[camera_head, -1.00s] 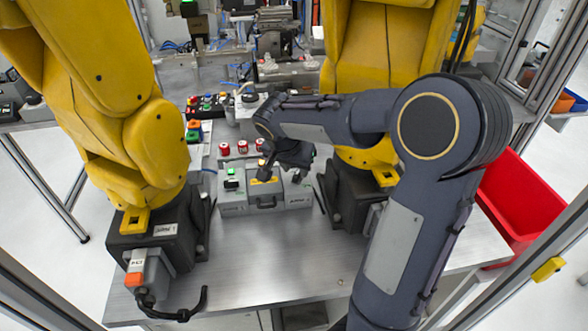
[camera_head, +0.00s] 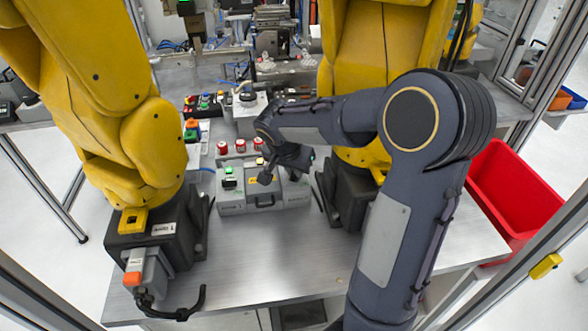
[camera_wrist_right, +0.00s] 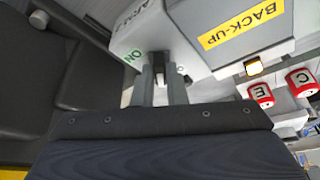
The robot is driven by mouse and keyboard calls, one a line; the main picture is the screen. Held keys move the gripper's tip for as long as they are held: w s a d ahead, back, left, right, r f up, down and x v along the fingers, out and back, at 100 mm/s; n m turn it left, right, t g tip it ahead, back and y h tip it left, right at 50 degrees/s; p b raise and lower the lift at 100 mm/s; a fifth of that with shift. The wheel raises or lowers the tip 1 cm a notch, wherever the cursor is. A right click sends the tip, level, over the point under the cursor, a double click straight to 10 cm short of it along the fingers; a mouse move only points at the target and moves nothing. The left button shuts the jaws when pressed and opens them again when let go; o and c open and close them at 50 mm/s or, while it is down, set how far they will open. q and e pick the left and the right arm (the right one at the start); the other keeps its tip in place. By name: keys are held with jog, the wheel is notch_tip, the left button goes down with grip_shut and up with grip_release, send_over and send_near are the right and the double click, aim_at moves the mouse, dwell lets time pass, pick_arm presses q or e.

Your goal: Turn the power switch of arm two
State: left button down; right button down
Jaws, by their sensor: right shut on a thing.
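A grey control box (camera_head: 235,207) sits on the metal table between the two yellow arms. Its right half carries the "ARM 2" label and a green "ON" mark, which show in the right wrist view (camera_wrist_right: 130,57). My right gripper (camera_wrist_right: 161,85) has its two fingers on either side of the power switch of arm two (camera_wrist_right: 161,74), shut on it beside the ON mark. The fingers hide most of the switch. In the head view my right gripper (camera_head: 290,163) is over the right part of the box, its fingertips hard to make out. My left gripper is not in view.
Red knobs (camera_head: 239,146) stand behind the box. Yellow arms (camera_head: 130,150) flank it. A red bin (camera_head: 515,195) is at the right. The front tabletop (camera_head: 260,255) is clear.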

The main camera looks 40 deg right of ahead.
jog(key=shift+w+f+m+g+b, duration=0.15)
jog(key=shift+m+g+b, duration=0.25)
jog(key=shift+m+b, duration=0.7)
jog(key=m+g+b, duration=0.1)
jog(key=m, duration=0.1)
jog(key=shift+a+m+h, duration=0.1)
jog(key=shift+m+h, duration=0.2)
jog(key=m+g, duration=0.1)
jog(key=m, duration=0.1)
jog(key=shift+w+m, duration=0.1)
jog(key=shift+m, duration=0.2)
jog(key=shift+r+m+g, duration=0.2)
jog(key=shift+m+g, duration=0.5)
jog(key=shift+m, duration=1.1)
jog(key=shift+y, duration=0.4)
jog(key=c, duration=1.5)
grip_release()
jog(key=shift+o, duration=0.2)
